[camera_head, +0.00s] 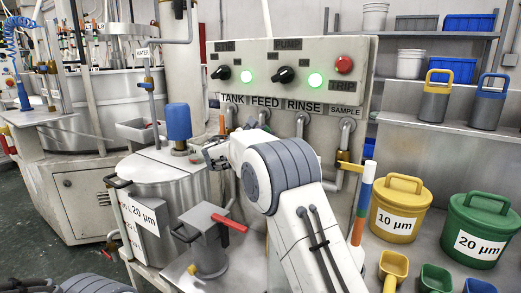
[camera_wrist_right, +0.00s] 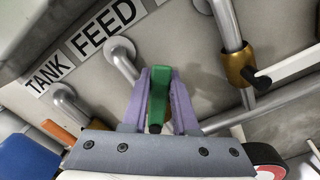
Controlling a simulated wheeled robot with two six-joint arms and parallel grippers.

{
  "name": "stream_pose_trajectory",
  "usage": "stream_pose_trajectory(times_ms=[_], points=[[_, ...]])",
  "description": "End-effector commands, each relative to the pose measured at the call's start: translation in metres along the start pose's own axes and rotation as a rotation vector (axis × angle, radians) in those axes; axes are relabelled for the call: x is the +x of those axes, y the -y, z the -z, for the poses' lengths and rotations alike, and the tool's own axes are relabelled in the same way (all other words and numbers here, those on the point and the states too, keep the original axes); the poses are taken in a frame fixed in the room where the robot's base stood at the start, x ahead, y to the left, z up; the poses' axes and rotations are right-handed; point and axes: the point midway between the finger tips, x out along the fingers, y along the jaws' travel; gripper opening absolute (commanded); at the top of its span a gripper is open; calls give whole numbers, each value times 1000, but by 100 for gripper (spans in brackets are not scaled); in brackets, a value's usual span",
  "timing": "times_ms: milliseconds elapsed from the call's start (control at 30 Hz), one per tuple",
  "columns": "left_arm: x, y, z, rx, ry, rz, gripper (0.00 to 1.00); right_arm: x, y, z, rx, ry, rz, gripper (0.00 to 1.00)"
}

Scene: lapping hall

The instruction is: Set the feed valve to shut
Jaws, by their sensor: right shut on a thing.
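The FEED label (camera_head: 265,102) is on the grey panel, and it also shows in the wrist view (camera_wrist_right: 106,27). Below it the feed pipe (camera_wrist_right: 121,55) comes out of the panel and runs down behind my gripper. A green lever (camera_wrist_right: 158,95) sits between the two purple fingers of my right gripper (camera_wrist_right: 160,100), which is shut on it. The valve body is hidden, and I cannot tell whether the lever lies along or across the pipe. In the head view my right gripper (camera_head: 215,154) is left of my forearm, which hides the lever. My left gripper is not in view.
An orange lever (camera_wrist_right: 58,131) is at the tank pipe (camera_wrist_right: 66,100). A brass valve (camera_wrist_right: 240,67) with a white lever is on the neighbouring pipe. The panel (camera_head: 355,75) has knobs, green lamps and a red TRIP button.

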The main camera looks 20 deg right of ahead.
Motion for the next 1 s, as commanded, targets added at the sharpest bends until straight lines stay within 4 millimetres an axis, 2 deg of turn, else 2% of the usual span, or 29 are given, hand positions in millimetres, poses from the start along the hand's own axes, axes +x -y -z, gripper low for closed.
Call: stream_pose_trajectory(times_ms=[33,500,700,1000], points=[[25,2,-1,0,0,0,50,-1,12,11,43,0,3,0],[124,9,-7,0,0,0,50,-1,39,18,487,-1,4,0],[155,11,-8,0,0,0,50,-1,47,22,656,0,4,0],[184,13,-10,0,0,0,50,-1,53,27,834,0,6,0]])
